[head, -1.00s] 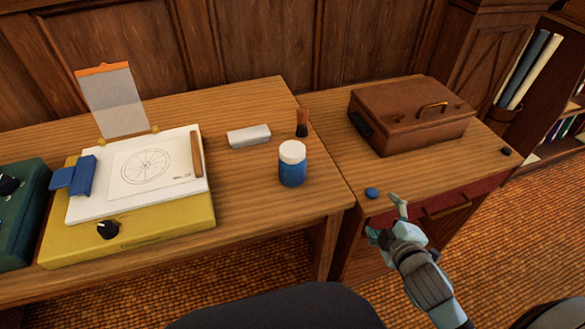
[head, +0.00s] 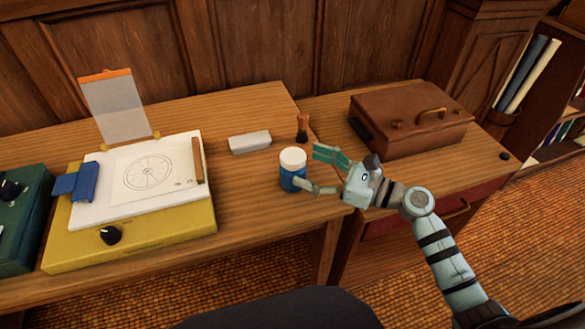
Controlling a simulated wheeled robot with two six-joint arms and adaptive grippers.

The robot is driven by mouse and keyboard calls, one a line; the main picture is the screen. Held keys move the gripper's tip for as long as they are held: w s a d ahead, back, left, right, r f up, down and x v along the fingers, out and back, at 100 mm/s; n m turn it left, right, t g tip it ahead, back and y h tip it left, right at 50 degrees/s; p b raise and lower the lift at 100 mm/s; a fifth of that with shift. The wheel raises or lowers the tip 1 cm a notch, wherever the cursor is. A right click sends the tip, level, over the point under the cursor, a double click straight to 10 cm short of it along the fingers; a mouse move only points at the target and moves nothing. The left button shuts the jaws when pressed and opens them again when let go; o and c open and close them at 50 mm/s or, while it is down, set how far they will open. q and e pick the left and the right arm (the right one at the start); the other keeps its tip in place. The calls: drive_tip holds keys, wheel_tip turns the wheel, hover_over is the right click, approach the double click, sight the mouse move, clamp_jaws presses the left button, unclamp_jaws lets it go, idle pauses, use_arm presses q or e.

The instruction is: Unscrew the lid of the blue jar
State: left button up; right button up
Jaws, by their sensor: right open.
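The blue jar (head: 289,180) stands upright on the wooden desk near its right end. Its white lid (head: 292,158) is on top. My right gripper (head: 312,171) is open just to the right of the jar, with its fingers pointing left toward it. The lower finger overlaps the jar's lower right side in the picture; I cannot tell whether it touches. The upper finger is behind and to the right of the lid. My left gripper is not in view.
A grey block (head: 250,142) and a brush (head: 302,128) stand behind the jar. A yellow drafting board (head: 130,245) with paper lies to the left. A brown case (head: 415,120) sits on the right cabinet. Desk in front of the jar is clear.

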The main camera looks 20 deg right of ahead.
sight(304, 167)
drive_tip(key=x, duration=0.2)
drive_tip(key=f+x, duration=0.1)
drive_tip(key=x, duration=0.2)
drive_tip(key=shift+d, duration=0.1)
drive_tip(key=c, duration=1.6)
